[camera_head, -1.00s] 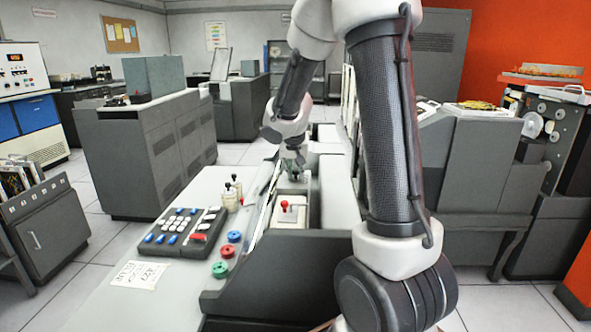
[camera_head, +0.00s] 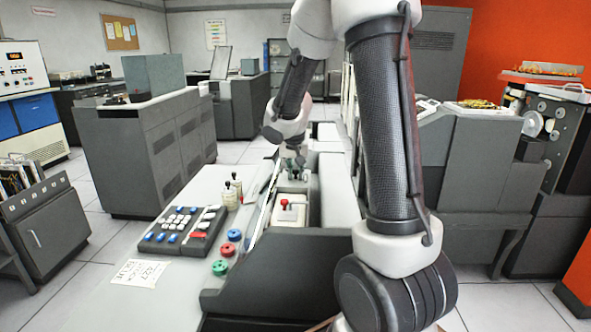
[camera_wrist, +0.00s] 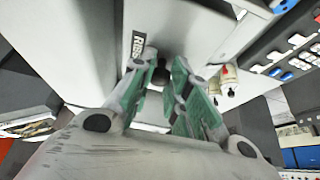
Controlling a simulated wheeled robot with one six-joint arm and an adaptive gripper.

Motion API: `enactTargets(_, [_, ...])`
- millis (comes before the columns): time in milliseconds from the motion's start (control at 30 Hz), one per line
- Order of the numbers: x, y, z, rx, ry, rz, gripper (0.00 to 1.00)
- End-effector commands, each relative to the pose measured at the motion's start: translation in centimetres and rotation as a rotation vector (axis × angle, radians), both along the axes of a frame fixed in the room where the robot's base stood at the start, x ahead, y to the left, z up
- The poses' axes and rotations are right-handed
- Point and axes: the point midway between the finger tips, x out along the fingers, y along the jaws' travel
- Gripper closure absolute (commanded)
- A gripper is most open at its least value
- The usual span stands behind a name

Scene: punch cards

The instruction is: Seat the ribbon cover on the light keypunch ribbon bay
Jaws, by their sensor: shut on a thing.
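My gripper (camera_head: 293,172) is low over the light keypunch (camera_head: 333,192) in the head view. In the wrist view its green-sided fingers (camera_wrist: 162,72) are closed around a small dark knob (camera_wrist: 160,77). The knob appears to belong to the ribbon cover, which I cannot clearly tell apart from the pale surface around it. A label starting "RIBB" (camera_wrist: 138,46) lies beside the fingers. The ribbon bay is hidden or too small to make out, and I cannot tell whether the cover touches it.
A pale block with a red knob (camera_head: 285,202) stands just in front of my gripper. To the left are a button keypad (camera_head: 180,230), coloured round knobs (camera_head: 228,248) and two pale bottle-like items (camera_head: 232,192) on the desk. Grey cabinets (camera_head: 150,150) stand farther left.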

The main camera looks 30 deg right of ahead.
Motion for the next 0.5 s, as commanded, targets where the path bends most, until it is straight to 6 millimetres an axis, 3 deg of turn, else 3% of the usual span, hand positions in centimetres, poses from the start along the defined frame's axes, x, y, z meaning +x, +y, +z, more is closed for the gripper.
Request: enactTargets(500, [-0.01,-0.04,-0.77,0.0,0.0,-0.001,1.0])
